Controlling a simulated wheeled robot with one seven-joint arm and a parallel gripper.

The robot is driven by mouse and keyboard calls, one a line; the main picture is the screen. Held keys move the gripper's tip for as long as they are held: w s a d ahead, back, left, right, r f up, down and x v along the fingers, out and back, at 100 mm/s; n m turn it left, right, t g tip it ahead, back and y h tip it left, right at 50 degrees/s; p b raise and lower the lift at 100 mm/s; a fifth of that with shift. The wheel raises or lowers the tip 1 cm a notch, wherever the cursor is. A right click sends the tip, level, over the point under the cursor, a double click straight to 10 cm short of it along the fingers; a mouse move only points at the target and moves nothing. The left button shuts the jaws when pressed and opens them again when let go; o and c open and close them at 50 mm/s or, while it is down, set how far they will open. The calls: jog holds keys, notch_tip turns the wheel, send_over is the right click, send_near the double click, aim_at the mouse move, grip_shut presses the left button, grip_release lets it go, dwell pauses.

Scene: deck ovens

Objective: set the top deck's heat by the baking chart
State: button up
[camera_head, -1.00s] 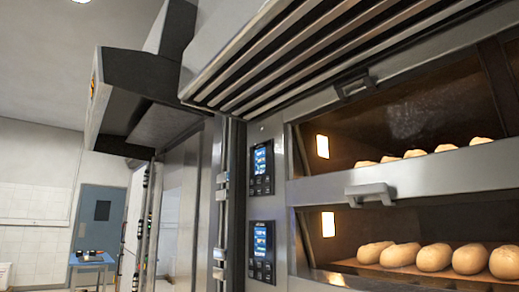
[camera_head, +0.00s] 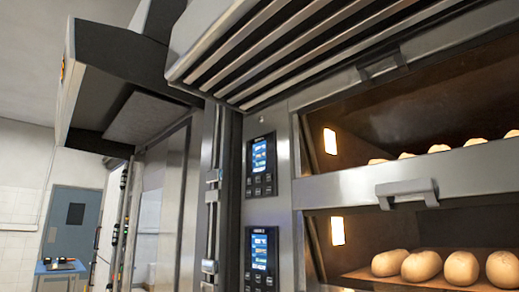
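The deck oven shows two lit chambers on the right. The upper chamber (camera_head: 390,115) holds a row of loaves, seen only as their tops. The upper control panel (camera_head: 261,164) has a lit blue screen with buttons below, left of the upper chamber. A second control panel (camera_head: 261,258) of the same kind sits below it, beside the lower chamber. The readings are too small to make out. No baking chart can be made out in this view. My gripper is not in view.
The lower chamber holds several loaves (camera_head: 461,269). Door handles (camera_head: 407,192) stick out from the oven front. A slatted metal hood (camera_head: 270,50) overhangs the oven. At the far left are a blue table (camera_head: 60,268) and a grey-blue door (camera_head: 72,222).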

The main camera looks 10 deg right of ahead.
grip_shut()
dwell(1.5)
